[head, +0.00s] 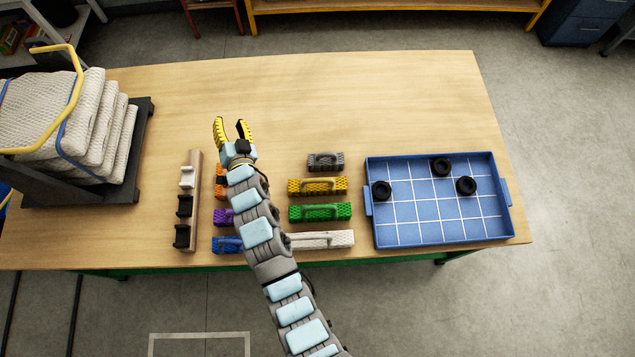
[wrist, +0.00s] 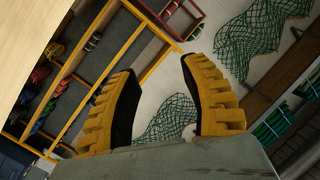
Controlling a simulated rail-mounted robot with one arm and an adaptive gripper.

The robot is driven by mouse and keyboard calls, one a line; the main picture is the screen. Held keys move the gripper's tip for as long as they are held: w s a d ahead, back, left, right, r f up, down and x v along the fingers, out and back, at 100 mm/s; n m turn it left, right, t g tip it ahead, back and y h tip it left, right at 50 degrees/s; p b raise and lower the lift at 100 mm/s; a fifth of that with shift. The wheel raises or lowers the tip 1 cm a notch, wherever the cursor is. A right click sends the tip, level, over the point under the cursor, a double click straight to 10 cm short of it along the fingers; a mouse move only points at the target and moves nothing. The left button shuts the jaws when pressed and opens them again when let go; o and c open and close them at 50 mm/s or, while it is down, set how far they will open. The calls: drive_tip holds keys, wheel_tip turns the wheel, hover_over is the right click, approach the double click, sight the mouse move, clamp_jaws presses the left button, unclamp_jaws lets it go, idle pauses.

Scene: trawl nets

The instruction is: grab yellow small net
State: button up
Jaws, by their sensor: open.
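The yellow net does not show in the wrist view.
A white net (head: 335,239) lies in front. Orange, purple and blue nets are partly hidden by my arm. A blue gridded tray (head: 405,236) with black rings stands right. A wooden rack (head: 193,160) and stacked nets (head: 95,118) are left. The table's back is clear.

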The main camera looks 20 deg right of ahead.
drive_tip(key=d+f+m+g+h+b, duration=0.1)
drive_tip(key=d+f+m+g+h, duration=0.1)
drive_tip(key=d+f+m+g, duration=0.3)
drive_tip(key=m+g+h+b, duration=0.2)
drive_tip(key=m+g+b, duration=0.2)
drive_tip(key=m+g, duration=0.65)
approach(313, 180)
drive_tip(key=f+b, duration=0.1)
drive_tip(key=d+f+b, duration=0.1)
drive_tip(key=f+g+b, duration=0.1)
drive_tip(key=shift+w+d+f+n+b, duration=0.2)
drive_tip(key=shift+d+n+b, duration=0.05)
drive_tip(key=shift+d+b, duration=0.15)
drive_tip(key=shift+w+d+f, duration=0.15)
drive_tip(key=shift+d+f, duration=0.05)
drive_tip(key=shift+f, duration=0.35)
drive_tip(key=shift+p+x, duration=0.75)
drive_tip(key=shift+x, duration=0.45)
drive_tip(key=shift+p+x, duration=0.4)
drive_tip(key=shift+x, duration=1.25)
clamp_jaws()
